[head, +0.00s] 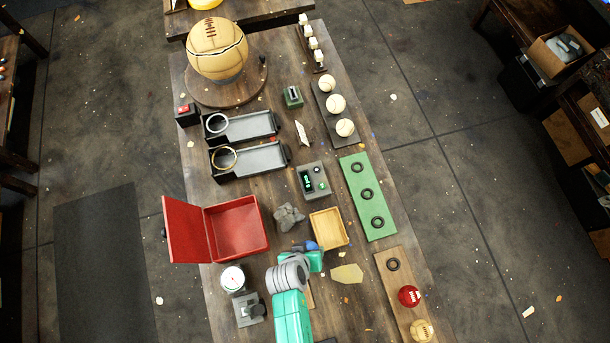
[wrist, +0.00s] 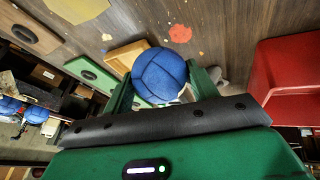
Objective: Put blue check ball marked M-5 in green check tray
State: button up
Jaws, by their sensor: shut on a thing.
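A blue ball (wrist: 160,76) with stitched panel seams sits between the two green fingers of my gripper (wrist: 163,82) in the wrist view. My gripper is shut on it. No marking can be read on it. In the head view only a small part of the blue ball (head: 311,246) shows, at the tip of my teal gripper (head: 314,254), just below the yellow wooden tray. The green check tray (head: 354,182) lies to the upper right of the gripper. It has several black rings in a row, all empty. Part of this green tray (wrist: 92,72) also shows in the wrist view.
The yellow wooden tray (head: 328,239) stands close to the gripper. A wooden board (head: 388,282) at lower right holds a red ball (head: 409,296), a tan ball (head: 421,330) and an empty ring. An open red box (head: 250,252) and a grey display device (head: 313,180) stand nearby.

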jog(key=w, duration=0.3)
jog(key=shift+a+f+b, duration=0.15)
jog(key=shift+a+b, duration=0.05)
jog(key=shift+b, duration=0.15)
jog(key=shift+w+f+b, duration=0.15)
jog(key=shift+w+b, duration=0.2)
jog(key=f+b, duration=0.3)
jog(key=shift+w+a+f+b, duration=0.1)
jog(key=shift+w+f+b, duration=0.1)
jog(key=shift+w+b, duration=0.15)
jog(key=shift+s+f, duration=0.2)
jog(key=shift+f, duration=0.05)
jog(key=shift+w+r, duration=0.1)
jog(key=shift+r, duration=0.2)
jog(key=o, duration=1.1)
jog(key=shift+f, duration=0.1)
